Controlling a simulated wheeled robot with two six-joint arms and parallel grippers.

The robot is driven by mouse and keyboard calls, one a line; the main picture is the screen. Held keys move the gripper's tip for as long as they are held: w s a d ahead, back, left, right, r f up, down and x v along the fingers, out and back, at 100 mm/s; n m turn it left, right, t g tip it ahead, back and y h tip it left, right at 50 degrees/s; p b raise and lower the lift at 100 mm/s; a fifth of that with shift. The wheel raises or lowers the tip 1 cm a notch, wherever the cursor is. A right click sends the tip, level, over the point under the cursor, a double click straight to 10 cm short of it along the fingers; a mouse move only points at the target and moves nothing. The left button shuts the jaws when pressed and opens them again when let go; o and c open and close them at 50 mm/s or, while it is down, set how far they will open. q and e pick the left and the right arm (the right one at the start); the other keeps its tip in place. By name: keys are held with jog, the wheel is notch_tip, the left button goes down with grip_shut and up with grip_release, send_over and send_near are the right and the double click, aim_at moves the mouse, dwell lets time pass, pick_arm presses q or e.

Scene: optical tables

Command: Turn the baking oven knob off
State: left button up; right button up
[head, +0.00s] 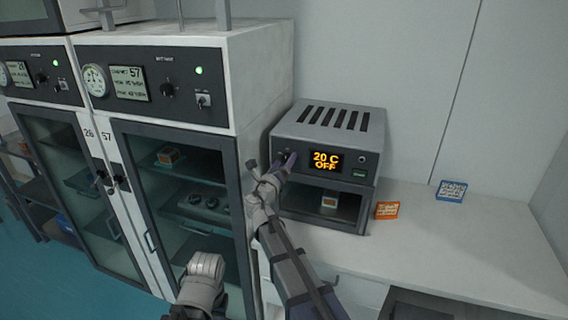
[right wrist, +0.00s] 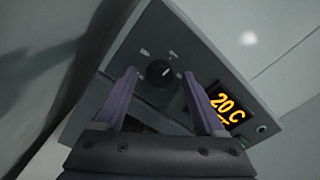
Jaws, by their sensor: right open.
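The baking oven (head: 328,139) is a grey box with top vents on the white counter. Its orange display (head: 325,161) reads "20 C OFF" in the head view, and "20 C" shows in the right wrist view (right wrist: 227,106). The black round knob (right wrist: 159,73) shows in the right wrist view, between and just beyond the fingertips; in the head view the gripper hides it. My right gripper (head: 277,163) is at the left of the oven's front panel. Its two purple fingers (right wrist: 166,88) are open around the knob's sides, with gaps showing. My left arm shows at the bottom, its fingers unseen.
Two glass-door cabinets (head: 235,195) stand to the left, close to the oven. An orange box (head: 387,210) and a blue box (head: 451,191) stand on the counter (head: 475,240) to the right, where much of the surface is clear. A small box (head: 329,202) sits inside the oven's opening.

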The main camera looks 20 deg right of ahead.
jog(key=v, duration=0.7)
jog(key=shift+s+a, duration=0.25)
jog(key=shift+s, duration=0.1)
jog(key=s+f+m+g+y, duration=0.2)
jog(key=s+f+m+g, duration=0.6)
jog(key=s+f+m, duration=0.75)
jog(key=s+a+f+m+g+y, duration=0.3)
jog(key=s+a+m, duration=0.3)
jog(key=s+m, duration=0.1)
jog(key=s+a+f+m+g+y, duration=0.3)
jog(key=s+a+m, duration=0.3)
jog(key=m, duration=0.4)
jog(key=shift+s+f+g+y, duration=0.2)
jog(key=shift+s+g+y, duration=0.2)
jog(key=shift+s+g, duration=0.15)
jog(key=shift+w, duration=0.1)
